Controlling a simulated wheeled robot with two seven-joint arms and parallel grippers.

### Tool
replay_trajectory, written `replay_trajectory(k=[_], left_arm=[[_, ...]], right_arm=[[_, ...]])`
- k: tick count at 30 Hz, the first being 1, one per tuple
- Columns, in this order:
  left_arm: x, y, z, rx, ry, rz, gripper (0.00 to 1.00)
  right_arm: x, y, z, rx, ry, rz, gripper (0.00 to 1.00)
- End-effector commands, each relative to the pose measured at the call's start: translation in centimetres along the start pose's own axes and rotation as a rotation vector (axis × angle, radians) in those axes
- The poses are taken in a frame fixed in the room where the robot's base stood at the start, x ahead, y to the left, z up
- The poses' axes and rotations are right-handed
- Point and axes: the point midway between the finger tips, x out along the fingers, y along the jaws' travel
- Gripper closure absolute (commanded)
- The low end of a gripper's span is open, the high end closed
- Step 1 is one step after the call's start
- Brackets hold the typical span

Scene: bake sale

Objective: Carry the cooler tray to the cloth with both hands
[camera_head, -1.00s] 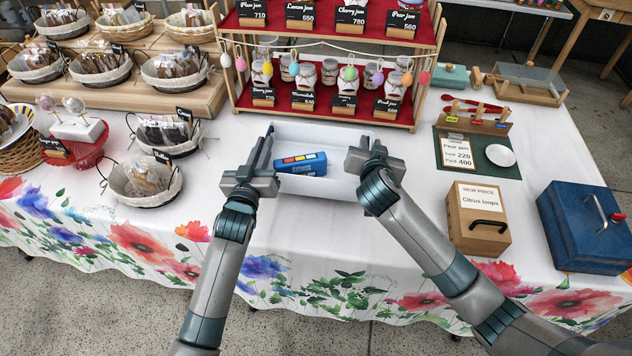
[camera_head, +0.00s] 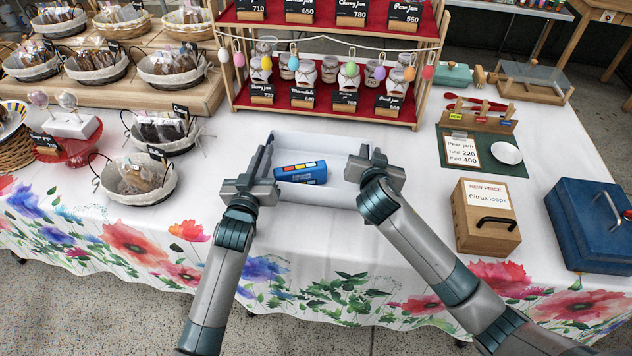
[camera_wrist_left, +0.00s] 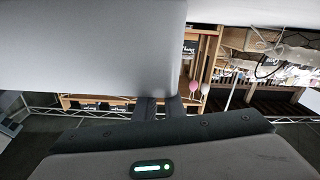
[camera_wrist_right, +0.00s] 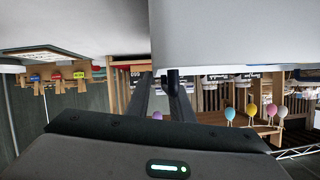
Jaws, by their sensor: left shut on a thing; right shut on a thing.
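The white cooler tray (camera_head: 330,196) is in the middle of the head view, over the flowered white cloth (camera_head: 350,250). A blue pack (camera_head: 301,172) with coloured squares lies inside it. My left gripper (camera_head: 262,165) is shut on the tray's left wall. My right gripper (camera_head: 368,160) is shut on its right wall. The tray's wall also fills much of the left wrist view (camera_wrist_left: 90,45) and the right wrist view (camera_wrist_right: 230,35). I cannot tell whether the tray's underside touches the cloth.
A wooden jam shelf (camera_head: 420,85) stands right behind the tray. A wooden box (camera_head: 487,215), a blue case (camera_head: 590,225) and a green board (camera_head: 480,152) stand to the right. Cloth in front of the tray is clear.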

Motion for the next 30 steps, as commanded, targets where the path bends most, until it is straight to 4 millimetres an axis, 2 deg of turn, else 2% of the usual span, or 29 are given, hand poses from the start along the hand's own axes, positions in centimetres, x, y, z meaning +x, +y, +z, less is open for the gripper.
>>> replay_trajectory(k=[1,3,17,23,30], left_arm=[[0.0,-0.1,0.0,-0.001,0.0,-0.002,0.84],[0.0,-0.1,0.0,0.0,-0.001,-0.002,0.72],[-0.7,0.0,0.0,0.0,0.0,0.0,0.72],[-2.9,0.0,0.1,0.0,-0.001,-0.001,0.72],[-7.1,-0.1,0.1,-0.001,-0.003,-0.001,0.72]], right_arm=[[0.0,0.0,0.0,0.002,0.0,0.0,0.72],[0.0,0.0,0.0,0.002,0.0,0.0,0.61],[0.0,0.0,0.0,0.0,0.0,0.0,0.61],[0.0,0.0,0.0,0.0,0.0,0.0,0.61],[0.0,0.0,0.0,0.0,0.0,0.0,0.61]])
